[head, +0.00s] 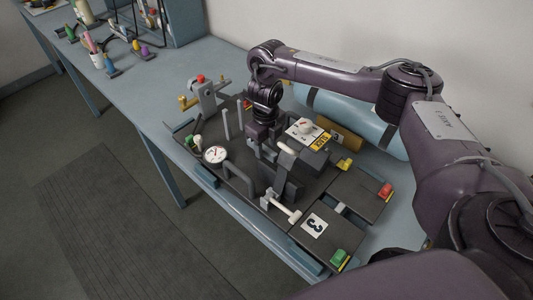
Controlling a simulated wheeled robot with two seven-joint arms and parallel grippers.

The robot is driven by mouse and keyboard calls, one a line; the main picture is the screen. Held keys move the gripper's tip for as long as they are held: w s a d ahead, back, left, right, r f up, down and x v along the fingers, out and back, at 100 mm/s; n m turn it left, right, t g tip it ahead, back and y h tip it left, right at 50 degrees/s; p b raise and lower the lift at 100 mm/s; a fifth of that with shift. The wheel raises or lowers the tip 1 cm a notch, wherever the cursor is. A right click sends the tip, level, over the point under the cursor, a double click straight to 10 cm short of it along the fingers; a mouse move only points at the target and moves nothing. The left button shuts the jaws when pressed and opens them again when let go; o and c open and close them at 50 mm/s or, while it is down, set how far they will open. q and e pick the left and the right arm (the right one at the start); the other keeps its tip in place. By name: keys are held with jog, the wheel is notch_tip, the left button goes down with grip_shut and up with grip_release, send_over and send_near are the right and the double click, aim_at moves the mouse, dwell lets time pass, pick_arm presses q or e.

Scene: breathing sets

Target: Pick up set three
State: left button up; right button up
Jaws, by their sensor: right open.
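My right gripper (262,143) points down over the middle of the set. It is open, and its fingertips are partly lost against the dark parts below, so I cannot tell whether they touch anything. My left gripper is out of view.
A light-blue cylinder (350,114) lies behind the set against the wall. A grey stand with a red knob (201,82) is just beyond its left end. Several small coloured tools and a rack (180,20) occupy the far bench. The bench (150,85) between is clear.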

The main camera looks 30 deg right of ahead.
jog(key=shift+a+f, duration=0.1)
jog(key=shift+f, duration=0.4)
grip_shut()
jog(key=shift+r, duration=0.1)
dwell(0.9)
jog(key=shift+w+r, duration=0.1)
jog(key=shift+w, duration=0.15)
